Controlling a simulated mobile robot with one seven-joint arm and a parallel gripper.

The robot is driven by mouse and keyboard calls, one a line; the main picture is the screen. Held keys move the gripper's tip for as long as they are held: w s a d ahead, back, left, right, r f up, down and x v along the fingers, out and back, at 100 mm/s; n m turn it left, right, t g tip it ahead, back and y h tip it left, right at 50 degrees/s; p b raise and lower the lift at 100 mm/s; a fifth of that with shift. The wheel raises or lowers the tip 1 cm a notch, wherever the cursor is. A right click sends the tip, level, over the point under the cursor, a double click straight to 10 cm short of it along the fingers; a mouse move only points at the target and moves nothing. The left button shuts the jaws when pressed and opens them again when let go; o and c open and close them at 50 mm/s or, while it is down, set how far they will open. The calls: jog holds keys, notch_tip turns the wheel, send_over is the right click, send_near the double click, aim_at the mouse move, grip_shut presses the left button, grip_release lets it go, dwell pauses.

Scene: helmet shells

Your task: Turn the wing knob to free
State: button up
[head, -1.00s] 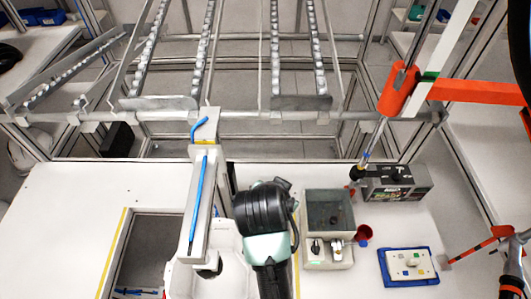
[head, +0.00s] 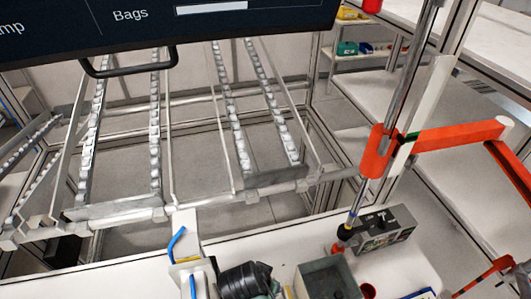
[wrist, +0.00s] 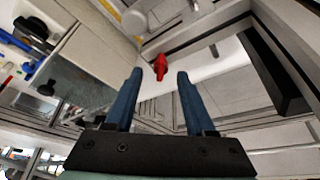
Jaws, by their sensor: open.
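A small red wing-shaped knob (wrist: 160,66) shows in the wrist view, against a pale surface. It appears in the gap between the two blue fingertips of my gripper (wrist: 159,74). The fingers are apart with nothing between them that I can see touching them. How far the knob lies beyond the tips is hard to tell. Which way its wings are set relative to any mark is too small to read.
A dark screen (head: 170,25) crosses the top. Roller rails (head: 230,120) lie behind.

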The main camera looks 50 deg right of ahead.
jog(key=shift+x, duration=0.8)
jog(key=shift+c, duration=0.3)
grip_shut()
